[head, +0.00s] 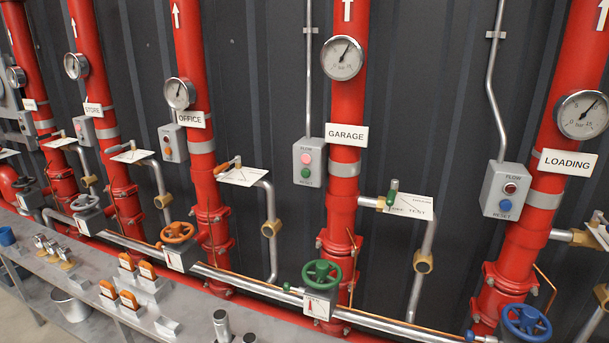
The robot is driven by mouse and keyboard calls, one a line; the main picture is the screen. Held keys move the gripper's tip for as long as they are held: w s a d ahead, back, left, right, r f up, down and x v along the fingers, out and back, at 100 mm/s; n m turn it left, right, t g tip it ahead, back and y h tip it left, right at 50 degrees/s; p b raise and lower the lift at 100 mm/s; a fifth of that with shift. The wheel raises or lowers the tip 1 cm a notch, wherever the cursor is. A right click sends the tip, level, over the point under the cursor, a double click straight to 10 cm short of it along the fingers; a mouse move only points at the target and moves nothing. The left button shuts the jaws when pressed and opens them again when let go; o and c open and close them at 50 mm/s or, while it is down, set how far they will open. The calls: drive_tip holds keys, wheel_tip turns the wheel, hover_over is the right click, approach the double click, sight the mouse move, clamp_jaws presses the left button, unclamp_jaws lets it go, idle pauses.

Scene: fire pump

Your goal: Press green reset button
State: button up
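The green reset button (305,173) is the lower round one on the small grey flow box (310,182) left of the red GARAGE pipe. A pale pink round lamp (306,158) sits above it, under the word FLOW. The word RESET is printed below the button. Nothing covers the button or touches it. My gripper is not in view.
The LOADING box (505,191) has a blue button, and the OFFICE box (173,143) an orange one. A green handwheel (321,274) and a test lever (392,194) stick out nearby. A grey bench (95,301) with loose parts stands at lower left.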

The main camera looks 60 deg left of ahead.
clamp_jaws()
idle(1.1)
